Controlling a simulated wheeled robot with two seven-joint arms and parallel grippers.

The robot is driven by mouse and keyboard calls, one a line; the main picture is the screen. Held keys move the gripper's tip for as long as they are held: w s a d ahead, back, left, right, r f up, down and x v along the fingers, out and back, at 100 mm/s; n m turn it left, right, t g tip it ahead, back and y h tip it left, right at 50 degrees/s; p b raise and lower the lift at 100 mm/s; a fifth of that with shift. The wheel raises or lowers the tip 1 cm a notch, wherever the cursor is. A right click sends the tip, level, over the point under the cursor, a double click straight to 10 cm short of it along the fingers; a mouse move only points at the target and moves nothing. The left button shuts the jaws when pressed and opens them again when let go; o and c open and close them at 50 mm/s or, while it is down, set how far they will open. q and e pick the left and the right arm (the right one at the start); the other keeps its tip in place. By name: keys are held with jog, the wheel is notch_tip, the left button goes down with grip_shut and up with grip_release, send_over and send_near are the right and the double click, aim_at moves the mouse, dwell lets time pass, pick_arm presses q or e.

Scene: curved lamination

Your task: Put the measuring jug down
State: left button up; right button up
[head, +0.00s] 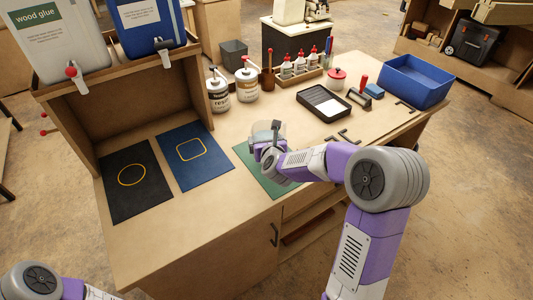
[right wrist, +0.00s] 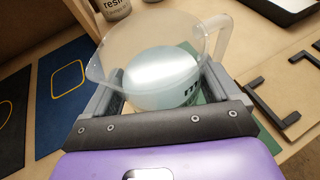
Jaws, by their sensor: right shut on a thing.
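The measuring jug (right wrist: 160,60) is clear, with a spout at left, a handle at right and dark print low on its side. A pale oval surface shows inside; I cannot tell if it is liquid. My right gripper (right wrist: 163,92) is shut around the jug's body, a finger on each side. In the head view the jug (head: 261,133) is partly hidden by my right gripper (head: 268,138), over the far part of the green mat (head: 254,171). I cannot tell whether it touches the mat. My left gripper is out of view; only part of that arm shows at bottom left.
A blue mat (head: 194,165) with a yellow rounded square and a black mat (head: 118,190) with a yellow circle lie to the left. Resin tins (head: 246,86), a black tray (head: 322,104) and dark L-shaped brackets (head: 345,137) stand or lie around. A shelf holds two glue containers (head: 60,40).

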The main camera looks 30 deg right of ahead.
jog(key=shift+f+b, duration=0.5)
jog(key=shift+f, duration=1.5)
jog(key=shift+r, duration=0.1)
jog(key=shift+f+b, duration=0.2)
jog(key=shift+b, duration=0.1)
jog(key=o, duration=1.2)
jog(key=shift+c, duration=0.2)
